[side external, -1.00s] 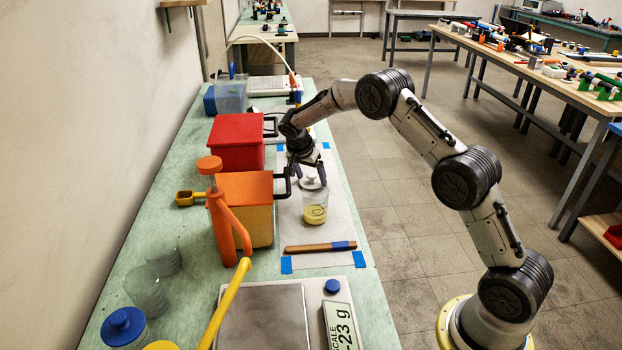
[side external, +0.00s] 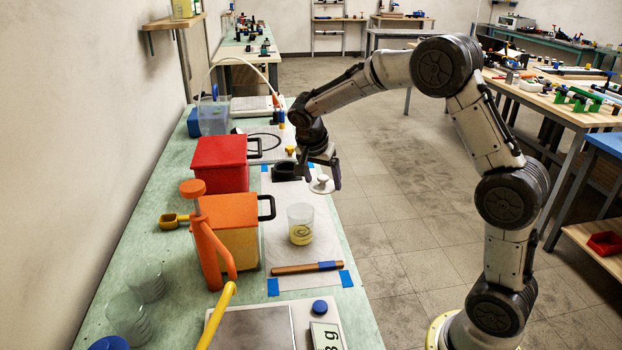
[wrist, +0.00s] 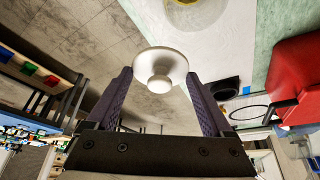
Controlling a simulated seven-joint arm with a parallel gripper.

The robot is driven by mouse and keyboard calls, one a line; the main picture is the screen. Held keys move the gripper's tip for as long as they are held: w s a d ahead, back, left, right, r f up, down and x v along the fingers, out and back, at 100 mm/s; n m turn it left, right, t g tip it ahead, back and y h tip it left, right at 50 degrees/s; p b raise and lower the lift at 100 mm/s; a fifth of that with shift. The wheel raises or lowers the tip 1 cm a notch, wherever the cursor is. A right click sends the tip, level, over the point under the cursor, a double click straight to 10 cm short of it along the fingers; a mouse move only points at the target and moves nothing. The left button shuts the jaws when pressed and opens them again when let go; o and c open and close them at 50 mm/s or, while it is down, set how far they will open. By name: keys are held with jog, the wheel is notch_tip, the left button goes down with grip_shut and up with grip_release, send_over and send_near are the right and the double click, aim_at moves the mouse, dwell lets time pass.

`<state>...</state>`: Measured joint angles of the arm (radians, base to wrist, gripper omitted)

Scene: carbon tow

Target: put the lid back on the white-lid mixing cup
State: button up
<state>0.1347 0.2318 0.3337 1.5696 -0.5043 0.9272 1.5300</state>
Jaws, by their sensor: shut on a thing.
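The white lid (side external: 322,185), a disc with a round knob, is held by my gripper (side external: 323,177) up and to the right of the mixing cup in the side view. In the wrist view the lid (wrist: 160,62) sits between the fingertips of my gripper (wrist: 158,80), which meet its rim on both sides. The clear mixing cup (side external: 300,226) stands upright and uncovered on the pale sheet, with yellowish contents. Part of the cup (wrist: 193,14) shows at the top of the wrist view, apart from the lid.
An orange box (side external: 238,247) with a black handle and a red box (side external: 221,165) stand left of the cup. A wooden-handled tool (side external: 295,268) lies in front of it. A small black container (side external: 284,172) is behind. A scale (side external: 262,330) stands nearest the camera.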

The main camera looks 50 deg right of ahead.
jog(key=shift+s+a+r, duration=0.15)
jog(key=shift+s+r, duration=0.05)
jog(key=shift+s, duration=0.25)
jog(key=shift+a+r, duration=0.2)
jog(key=shift+a, duration=0.1)
jog(key=w+a+r+n+t, duration=0.1)
jog(key=w+a+r+n, duration=0.15)
jog(key=a, duration=0.35)
notch_tip(320, 180, down, 6)
jog(key=shift+a+f+n, duration=0.1)
jog(key=shift+f+n, duration=0.1)
jog(key=shift+n, duration=0.05)
dwell(1.8)
jog(key=o, duration=1)
jog(key=shift+o, duration=0.2)
notch_tip(320, 180, up, 7)
dwell(0.6)
